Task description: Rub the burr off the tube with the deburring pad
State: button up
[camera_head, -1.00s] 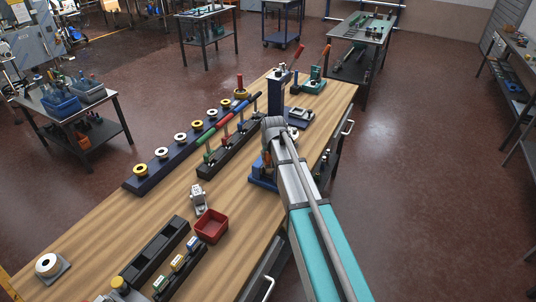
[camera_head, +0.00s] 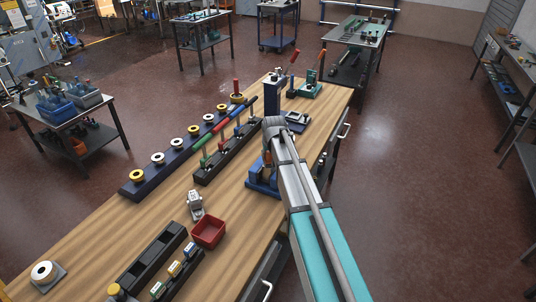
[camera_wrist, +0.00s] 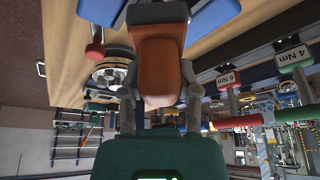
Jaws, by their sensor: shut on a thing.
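In the wrist view my gripper (camera_wrist: 160,92) is shut on an orange-brown block with a dark grey end, which I take for the deburring pad (camera_wrist: 160,68). The pad reaches up to a blue fixture (camera_wrist: 212,14) at the top of the picture. I cannot tell whether they touch. I cannot make out the tube or its burr; the pad may hide them. In the head view the blue fixture (camera_head: 260,188) stands on the bench's right side, partly behind my arm. My gripper is mostly hidden there.
On the wooden bench (camera_head: 150,235) stand a red bin (camera_head: 208,232), a dark rack with coloured-handled tools (camera_head: 225,155), a row of rolls (camera_head: 175,157) and a black tray (camera_head: 150,258). Bare wood lies left of the fixture.

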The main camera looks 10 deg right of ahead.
aim_at(264, 161)
jog(key=shift+w, duration=0.1)
jog(key=shift+w+d+f, duration=0.1)
jog(key=shift+w+d, duration=0.85)
jog(key=shift+w, duration=0.2)
jog(key=shift+s+a, duration=0.5)
jog(key=shift+s, duration=0.2)
jog(key=shift+s+a, duration=0.5)
jog(key=shift+s, duration=0.15)
jog(key=shift+s, duration=0.15)
jog(key=shift+s+a, duration=0.95)
jog(key=shift+s, duration=0.15)
